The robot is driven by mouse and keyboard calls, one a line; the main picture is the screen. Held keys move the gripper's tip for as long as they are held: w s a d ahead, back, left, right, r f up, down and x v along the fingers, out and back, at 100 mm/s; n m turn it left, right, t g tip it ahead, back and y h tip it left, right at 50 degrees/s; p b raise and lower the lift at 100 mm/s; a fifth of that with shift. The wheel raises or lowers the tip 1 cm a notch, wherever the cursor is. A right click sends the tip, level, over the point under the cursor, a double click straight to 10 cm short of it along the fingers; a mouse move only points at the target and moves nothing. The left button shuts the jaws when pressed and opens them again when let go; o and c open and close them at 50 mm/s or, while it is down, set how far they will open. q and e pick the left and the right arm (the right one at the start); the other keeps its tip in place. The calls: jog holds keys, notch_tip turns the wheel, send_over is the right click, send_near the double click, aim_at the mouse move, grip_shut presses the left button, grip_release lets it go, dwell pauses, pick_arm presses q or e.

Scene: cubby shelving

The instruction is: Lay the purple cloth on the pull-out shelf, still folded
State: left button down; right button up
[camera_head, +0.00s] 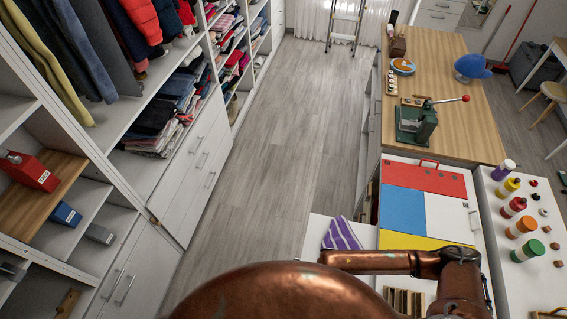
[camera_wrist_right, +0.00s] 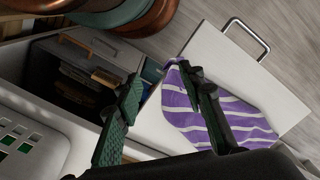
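The purple cloth (camera_head: 342,233) with white stripes lies on the white pull-out shelf (camera_head: 366,234), partly hidden behind my copper arm in the head view. In the right wrist view the cloth (camera_wrist_right: 245,118) lies folded and flat on the shelf (camera_wrist_right: 225,65), which has a metal handle at its outer edge. My right gripper (camera_wrist_right: 160,78) is open with its fingers well apart. One finger overlaps the cloth in the picture; I cannot tell whether it touches it. My left gripper is not in view.
A worktop with a green press (camera_head: 415,122) stands at the back right. Colored panels (camera_head: 405,208) and several paint bottles (camera_head: 524,226) sit at the right. Shelving with clothes (camera_head: 160,120) lines the left. The floor (camera_head: 270,150) between is clear. A white basket (camera_wrist_right: 30,145) is near the right gripper.

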jog(key=w+f+b, duration=0.1)
jog(key=f, duration=0.1)
jog(key=w+d+f+b, duration=0.1)
jog(key=f+b, duration=0.1)
jog(key=w+d+f+b, duration=0.1)
jog(key=f, duration=0.2)
jog(key=shift+w+d+f, duration=0.1)
jog(key=shift+w+d, duration=0.05)
jog(key=shift+w, duration=0.2)
jog(key=w+d+r, duration=0.5)
jog(key=w+r, duration=0.4)
jog(key=w+d+r, duration=0.6)
jog(key=w+r, duration=0.3)
jog(key=r, duration=0.1)
jog(key=w+d+r, duration=0.5)
jog(key=w+r, duration=0.4)
jog(key=r, duration=0.1)
jog(key=shift+d+r, duration=0.25)
